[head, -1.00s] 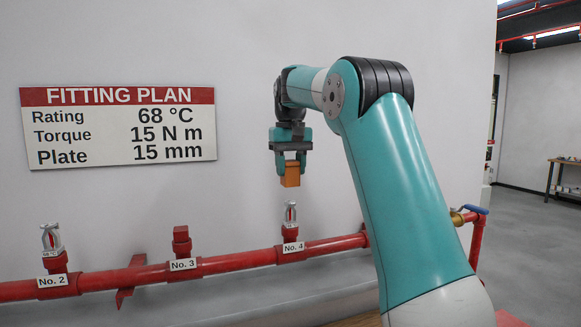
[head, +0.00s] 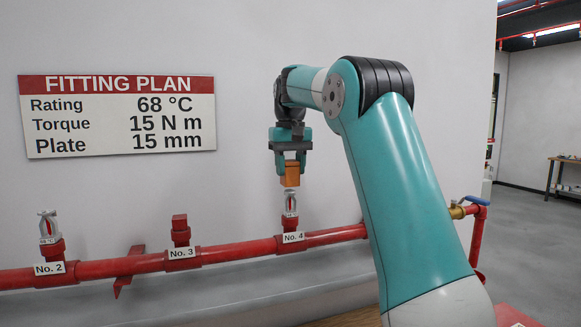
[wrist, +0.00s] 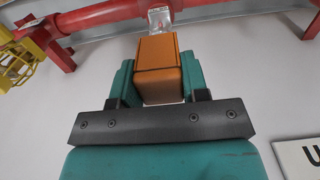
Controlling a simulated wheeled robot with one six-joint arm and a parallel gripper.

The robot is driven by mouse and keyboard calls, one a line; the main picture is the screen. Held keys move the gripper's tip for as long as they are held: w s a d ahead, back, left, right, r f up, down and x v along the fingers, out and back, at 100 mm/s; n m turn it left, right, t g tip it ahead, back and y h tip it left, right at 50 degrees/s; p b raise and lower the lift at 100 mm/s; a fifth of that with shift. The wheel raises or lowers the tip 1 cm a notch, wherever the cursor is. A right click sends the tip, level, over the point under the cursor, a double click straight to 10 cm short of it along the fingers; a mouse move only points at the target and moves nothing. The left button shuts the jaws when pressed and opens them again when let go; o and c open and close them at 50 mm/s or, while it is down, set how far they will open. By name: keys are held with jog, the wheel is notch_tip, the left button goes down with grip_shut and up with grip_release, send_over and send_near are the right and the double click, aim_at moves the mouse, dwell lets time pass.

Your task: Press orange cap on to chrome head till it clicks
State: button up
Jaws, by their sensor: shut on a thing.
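My gripper (head: 291,168) is shut on the orange cap (head: 291,176), a small box-like piece held below the fingers. The cap also fills the middle of the wrist view (wrist: 159,66), between the teal fingers. The chrome head (head: 290,204) with a red bulb stands upright on the red pipe at the No. 4 label. The cap is right above this head, with its lower edge close to the head's top; I cannot tell if they touch. In the wrist view the head (wrist: 159,20) shows just beyond the cap, partly hidden by it.
The red pipe (head: 210,258) runs along the wall. Another chrome head (head: 48,227) stands at No. 2, and a red plug (head: 180,230) at No. 3. A fitting plan sign (head: 118,115) hangs on the wall. A blue-handled valve (head: 470,202) is at the right. A yellow cage-like item (wrist: 20,58) shows in the wrist view.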

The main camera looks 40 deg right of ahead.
aim_at(290, 191)
jog(key=shift+f, duration=0.15)
jog(key=shift+f+b, duration=0.35)
jog(key=shift+b, duration=0.15)
jog(key=shift+f+b, duration=1.5)
jog(key=shift+f, duration=0.05)
jog(key=shift+f+b, duration=0.3)
jog(key=shift+b, duration=0.05)
jog(key=shift+f+b, duration=0.8)
jog(key=shift+f, duration=0.05)
jog(key=o, duration=1)
jog(key=shift+r, duration=0.15)
